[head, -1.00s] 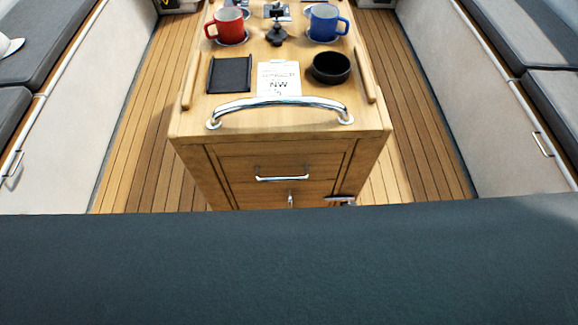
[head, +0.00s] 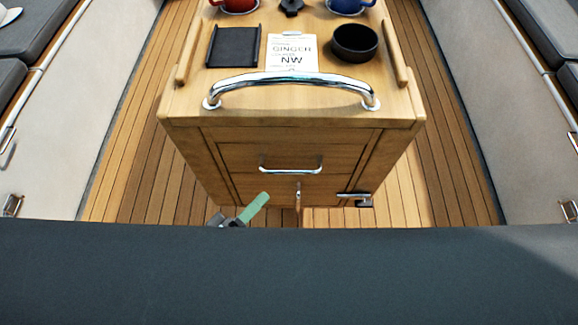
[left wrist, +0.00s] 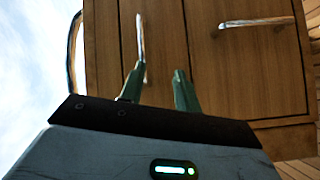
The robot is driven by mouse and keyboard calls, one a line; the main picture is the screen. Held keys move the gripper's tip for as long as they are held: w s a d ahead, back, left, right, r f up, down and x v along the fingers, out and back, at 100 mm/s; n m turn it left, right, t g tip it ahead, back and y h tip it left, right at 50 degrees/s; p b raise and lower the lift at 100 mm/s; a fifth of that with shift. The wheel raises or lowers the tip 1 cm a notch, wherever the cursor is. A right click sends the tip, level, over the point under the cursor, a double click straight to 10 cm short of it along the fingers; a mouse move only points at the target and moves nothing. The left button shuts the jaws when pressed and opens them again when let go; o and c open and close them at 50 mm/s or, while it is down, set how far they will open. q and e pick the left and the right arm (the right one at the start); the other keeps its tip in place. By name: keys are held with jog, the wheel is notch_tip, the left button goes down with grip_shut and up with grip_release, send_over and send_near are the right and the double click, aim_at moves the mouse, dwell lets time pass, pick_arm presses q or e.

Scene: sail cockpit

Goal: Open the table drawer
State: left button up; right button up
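The wooden table (head: 185,150) stands ahead with its drawer front (head: 240,155) facing me. The drawer looks closed, and a horizontal chrome handle (head: 290,170) is on it. In the left wrist view, which is turned sideways, the drawer handle (left wrist: 141,36) runs up and down the picture. My left gripper (head: 262,197) shows one green finger in the head view, low and left of the handle. In the left wrist view my left gripper (left wrist: 160,75) has both fingers apart, with nothing between them. The near fingertip overlaps the handle's end in the picture; contact cannot be told. My right gripper is not in view.
A chrome rail (head: 290,90) curves along the table's front edge. Below the drawer are a small vertical handle (head: 298,195) and a lever (head: 355,197). A dark cushion (head: 290,275) fills the foreground. A card (head: 292,55) and a black bowl (head: 355,42) lie on top.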

aim_at(289, 170)
pick_arm(q)
jog(key=shift+w+d+r+n+h+b, duration=0.2)
jog(key=shift+w+d+r+n+h, duration=0.15)
jog(key=shift+r+h, duration=0.2)
jog(key=shift+w+d+r+n+h+b, duration=0.2)
jog(key=shift+d+r+n+h, duration=0.15)
jog(key=shift+h, duration=0.3)
jog(key=shift+p+x, duration=0.45)
jog(key=shift+x, duration=3.4)
grip_shut()
